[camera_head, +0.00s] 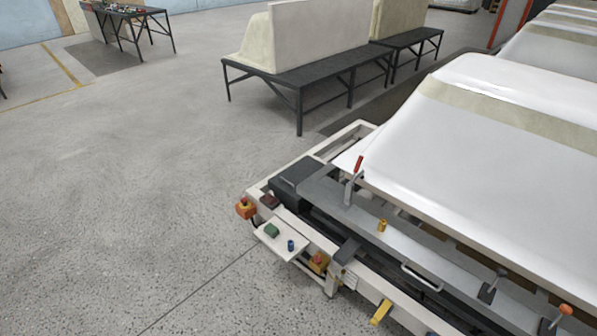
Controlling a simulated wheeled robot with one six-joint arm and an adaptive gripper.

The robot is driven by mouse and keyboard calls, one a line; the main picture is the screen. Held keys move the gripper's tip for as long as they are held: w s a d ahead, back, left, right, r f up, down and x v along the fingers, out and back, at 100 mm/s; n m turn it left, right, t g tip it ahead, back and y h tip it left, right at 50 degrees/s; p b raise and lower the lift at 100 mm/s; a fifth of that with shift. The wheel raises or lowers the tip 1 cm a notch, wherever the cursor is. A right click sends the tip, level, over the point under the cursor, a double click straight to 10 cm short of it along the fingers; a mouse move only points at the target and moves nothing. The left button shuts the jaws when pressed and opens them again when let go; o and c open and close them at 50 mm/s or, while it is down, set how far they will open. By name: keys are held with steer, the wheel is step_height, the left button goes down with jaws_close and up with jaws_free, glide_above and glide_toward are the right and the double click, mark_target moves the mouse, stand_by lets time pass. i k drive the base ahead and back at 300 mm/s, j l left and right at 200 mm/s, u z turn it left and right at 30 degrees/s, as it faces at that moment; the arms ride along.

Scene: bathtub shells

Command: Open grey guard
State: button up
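The grey guard (408,254) appears to be the long grey metal panel along the front of the machine, below the white tub shell (510,130). It looks flat and closed over the dark gap beneath it. A light bar handle (422,278) sits near its front edge. A lever with a red grip (354,180) stands at its left end, and a small yellow cylinder (382,226) stands on or beside its top. My gripper is not in view, so I cannot tell its state or its distance from the guard.
Orange-knobbed levers (562,311) stand at the lower right. A white shelf (282,240) with small items and an orange-and-red button box (245,207) project from the machine's left end. Dark tables (300,82) with pale shells stand behind. The concrete floor (140,190) at left is clear.

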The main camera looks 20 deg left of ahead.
mark_target(285, 184)
steer(key=u, duration=0.8)
steer(key=i+j, duration=0.2)
steer(key=i, duration=0.35)
steer(key=i+j, duration=0.2)
steer(key=i, duration=0.35)
steer(key=i+j, duration=0.2)
steer(key=i, duration=0.35)
steer(key=i+j, duration=0.2)
steer(key=i, duration=0.35)
steer(key=i+j, duration=0.2)
steer(key=i, duration=0.35)
steer(key=j+u, duration=0.05)
